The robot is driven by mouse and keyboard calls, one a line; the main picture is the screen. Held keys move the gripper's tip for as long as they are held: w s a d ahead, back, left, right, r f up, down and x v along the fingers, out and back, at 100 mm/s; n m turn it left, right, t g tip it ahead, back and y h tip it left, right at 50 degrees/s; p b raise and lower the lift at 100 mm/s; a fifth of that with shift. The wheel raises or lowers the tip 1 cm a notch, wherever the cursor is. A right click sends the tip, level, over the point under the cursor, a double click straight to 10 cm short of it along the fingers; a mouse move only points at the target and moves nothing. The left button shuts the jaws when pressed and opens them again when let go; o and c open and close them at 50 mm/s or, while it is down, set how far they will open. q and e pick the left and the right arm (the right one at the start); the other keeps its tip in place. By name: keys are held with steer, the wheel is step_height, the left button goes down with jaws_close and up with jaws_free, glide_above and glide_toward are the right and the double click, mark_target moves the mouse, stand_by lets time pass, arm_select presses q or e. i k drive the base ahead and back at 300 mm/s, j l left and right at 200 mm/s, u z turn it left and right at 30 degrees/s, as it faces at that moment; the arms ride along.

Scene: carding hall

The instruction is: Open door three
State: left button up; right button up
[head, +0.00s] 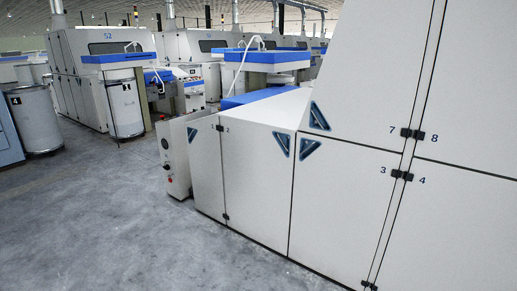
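Door three (335,210) is a light grey lower panel of the large machine at the right, with the number 3 near its upper right corner. It looks shut, flush with its neighbours. A blue-edged dark triangular recess (309,148) sits at its upper left corner. Black hinge-like fittings (402,175) sit at its right edge, between the numbers 3 and 4. Its lowest part is cut off by the picture's bottom edge. Neither of my grippers is in view.
Door two (255,190) adjoins on the left, door seven (365,80) above, door four (455,230) on the right; all look shut. A control box (174,158) with a red button stands at the machine's left end. The grey floor (120,220) in front is clear.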

mark_target(343, 190)
steer(key=i+j, duration=0.1)
steer(key=i, duration=0.75)
steer(key=i+j, duration=0.1)
steer(key=i, duration=0.7)
steer(key=i+j+z, duration=0.1)
steer(key=i+z, duration=0.15)
steer(key=i, duration=0.2)
steer(key=i+j+z, duration=0.2)
steer(key=i, duration=0.2)
steer(key=i+j+z, duration=0.25)
steer(key=i, duration=0.2)
